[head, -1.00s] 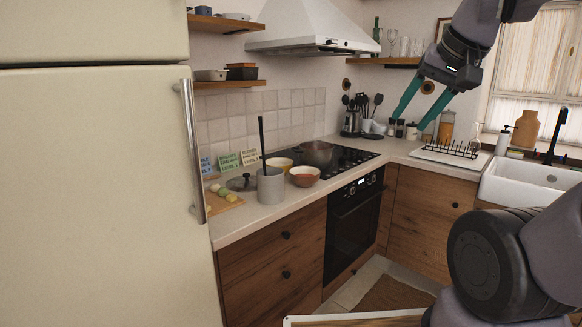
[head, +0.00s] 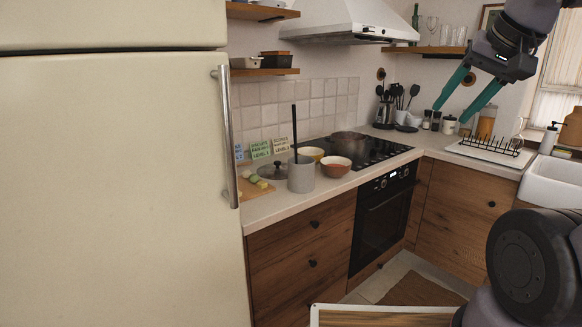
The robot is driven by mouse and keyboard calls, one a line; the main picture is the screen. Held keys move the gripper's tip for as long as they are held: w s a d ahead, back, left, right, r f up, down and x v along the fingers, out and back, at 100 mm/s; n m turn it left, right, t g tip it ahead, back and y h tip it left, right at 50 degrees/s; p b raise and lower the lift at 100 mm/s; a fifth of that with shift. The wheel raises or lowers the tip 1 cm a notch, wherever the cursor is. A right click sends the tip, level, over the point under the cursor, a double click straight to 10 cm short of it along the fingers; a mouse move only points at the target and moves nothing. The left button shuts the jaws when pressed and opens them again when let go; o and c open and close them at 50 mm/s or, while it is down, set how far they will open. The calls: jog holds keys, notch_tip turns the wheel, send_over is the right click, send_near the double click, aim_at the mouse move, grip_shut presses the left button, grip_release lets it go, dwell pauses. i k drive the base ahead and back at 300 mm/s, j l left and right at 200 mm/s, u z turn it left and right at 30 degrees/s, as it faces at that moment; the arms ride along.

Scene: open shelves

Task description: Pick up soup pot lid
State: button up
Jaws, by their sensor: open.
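A dark lid with a knob, which looks like the soup pot lid (head: 273,171), lies on the counter behind and left of a grey cylindrical container (head: 301,176). The container partly hides its right side. A dark pot (head: 345,144) stands on the black cooktop (head: 375,151). My gripper (head: 449,115) is at the upper right, with two teal fingers spread apart and nothing between them. It is high and well to the right of the lid.
A cutting board with food (head: 252,189) lies left of the lid. A red-orange bowl (head: 336,167) and a yellow bowl (head: 311,153) stand right of the container. A tall fridge (head: 120,190) fills the left. A range hood (head: 345,22) hangs above the cooktop.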

aim_at(278, 170)
jog(key=i+l+u, duration=0.1)
jog(key=u, duration=0.6)
jog(key=i+l+u, duration=0.45)
jog(key=l, duration=0.25)
jog(key=i+l+u, duration=0.25)
jog(key=l, duration=0.2)
jog(key=i+l, duration=0.15)
jog(key=l, duration=0.2)
jog(key=i+l, duration=0.1)
jog(key=l, duration=0.3)
jog(key=i+l, duration=0.15)
jog(key=l, duration=0.2)
jog(key=u, duration=0.05)
